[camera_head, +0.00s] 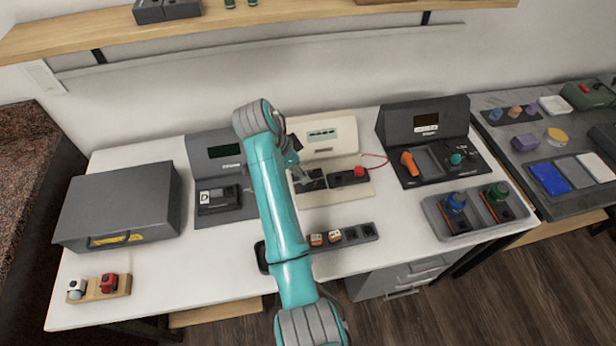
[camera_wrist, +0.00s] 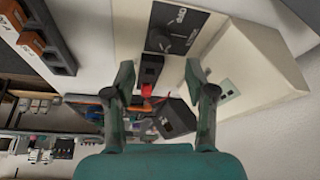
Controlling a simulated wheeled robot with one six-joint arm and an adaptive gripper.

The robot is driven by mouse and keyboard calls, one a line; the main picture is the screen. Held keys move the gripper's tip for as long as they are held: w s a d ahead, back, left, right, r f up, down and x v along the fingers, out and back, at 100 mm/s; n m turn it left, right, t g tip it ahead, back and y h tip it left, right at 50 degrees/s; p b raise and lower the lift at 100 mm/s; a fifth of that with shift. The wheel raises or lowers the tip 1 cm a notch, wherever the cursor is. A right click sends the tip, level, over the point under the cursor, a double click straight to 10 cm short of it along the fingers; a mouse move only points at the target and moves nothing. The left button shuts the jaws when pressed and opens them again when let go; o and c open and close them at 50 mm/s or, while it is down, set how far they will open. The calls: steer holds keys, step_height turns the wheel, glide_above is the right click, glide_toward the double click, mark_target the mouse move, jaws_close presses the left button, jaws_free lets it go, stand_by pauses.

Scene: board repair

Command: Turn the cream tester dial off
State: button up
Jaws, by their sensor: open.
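The cream tester (camera_head: 335,135) stands at the back middle of the white table, with a sloped front and a small display. In the wrist view its cream housing (camera_wrist: 250,70) fills the upper right. A dark dial plate (camera_wrist: 184,22) with white markings lies on its base; the dial (camera_wrist: 158,40) looks dark, and its setting is too small to read. My gripper (camera_head: 303,183) is over the tester's base, partly hidden by my arm in the head view. In the wrist view my gripper (camera_wrist: 160,72) is open and empty, its fingertips apart below the dial plate.
A red-ended dark block (camera_head: 348,178) with a red lead sits right beside the dial plate. Grey testers (camera_head: 215,150) and (camera_head: 425,120) flank the cream one. A dark strip with orange-white parts (camera_head: 345,236) lies in front. Clear white table (camera_head: 200,270) lies at front left.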

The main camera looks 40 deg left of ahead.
mark_target(309, 183)
steer(key=x, duration=0.7)
steer(key=shift+w+f, duration=0.1)
steer(key=shift+f, duration=0.25)
jaws_close()
